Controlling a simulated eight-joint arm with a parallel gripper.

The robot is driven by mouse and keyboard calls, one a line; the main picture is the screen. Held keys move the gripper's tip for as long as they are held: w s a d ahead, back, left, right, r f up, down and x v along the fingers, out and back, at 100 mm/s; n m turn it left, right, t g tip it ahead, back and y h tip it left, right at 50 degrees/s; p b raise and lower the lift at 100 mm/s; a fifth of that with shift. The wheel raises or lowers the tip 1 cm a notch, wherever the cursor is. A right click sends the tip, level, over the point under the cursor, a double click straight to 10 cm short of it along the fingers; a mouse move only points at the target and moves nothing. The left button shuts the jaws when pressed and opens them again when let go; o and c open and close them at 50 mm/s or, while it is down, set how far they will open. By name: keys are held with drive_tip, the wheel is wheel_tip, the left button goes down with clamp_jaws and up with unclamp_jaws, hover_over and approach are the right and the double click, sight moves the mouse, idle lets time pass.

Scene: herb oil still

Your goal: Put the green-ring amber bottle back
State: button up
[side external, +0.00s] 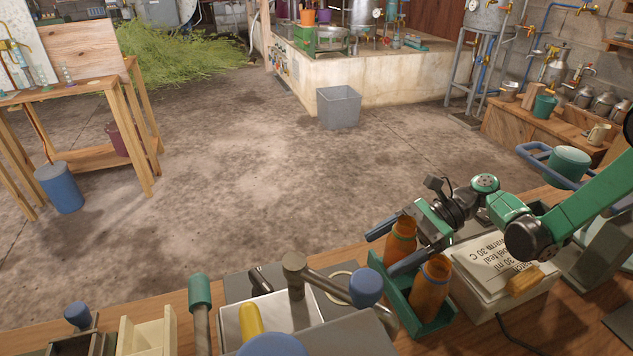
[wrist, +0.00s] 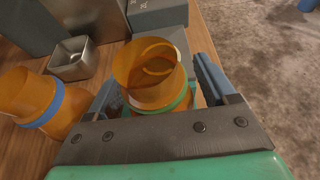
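The green-ring amber bottle (side external: 403,230) is upright at the back end of the green rack (side external: 402,301). My gripper (side external: 397,247) has one blue finger on each side of it and appears closed on its body. In the wrist view the bottle (wrist: 150,75) shows its open mouth and green ring between the fingertips (wrist: 160,92). Its base is hidden, so I cannot tell whether it rests in the rack or hangs just above. A second amber bottle (side external: 430,290) stands in the front of the rack; its blue ring shows in the wrist view (wrist: 40,108).
A white block with lettering (side external: 497,262) is right of the rack, with an orange piece (side external: 526,281) on it. A hammer-like tool (side external: 296,275) and a blue-capped handle (side external: 366,287) lie close on the left. A small metal tray (wrist: 76,60) is beyond the bottles.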

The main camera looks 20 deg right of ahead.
drive_tip(key=shift+o, duration=0.3)
drive_tip(key=shift+r, duration=0.2)
drive_tip(key=v, duration=1.1)
drive_tip(key=shift+d+r, duration=0.1)
drive_tip(key=shift+d, duration=0.3)
drive_tip(key=shift+r, duration=0.15)
drive_tip(key=r+n+h, duration=0.1)
drive_tip(key=h, duration=0.1)
drive_tip(key=s+a+n+t+h, duration=0.1)
drive_tip(key=n+h, duration=0.1)
drive_tip(key=a+r+n+t+h, duration=0.1)
drive_tip(key=n, duration=0.1)
drive_tip(key=shift+s+a+r+h, duration=0.25)
drive_tip(key=shift+r+h, duration=0.05)
drive_tip(key=shift+h, duration=0.1)
drive_tip(key=s+d+n+t+h, duration=0.1)
drive_tip(key=n+h, duration=0.1)
drive_tip(key=n, duration=0.2)
drive_tip(key=s+r+n+t+h, duration=0.1)
drive_tip(key=s+n+t+h, duration=0.1)
drive_tip(key=n+h, duration=0.1)
drive_tip(key=s+d+r+n+t+h, duration=0.1)
drive_tip(key=n+t+h, duration=0.1)
drive_tip(key=n, duration=0.4)
drive_tip(key=shift+s+d+h, duration=0.3)
drive_tip(key=shift+s+d, duration=0.1)
drive_tip(key=shift+f, duration=0.1)
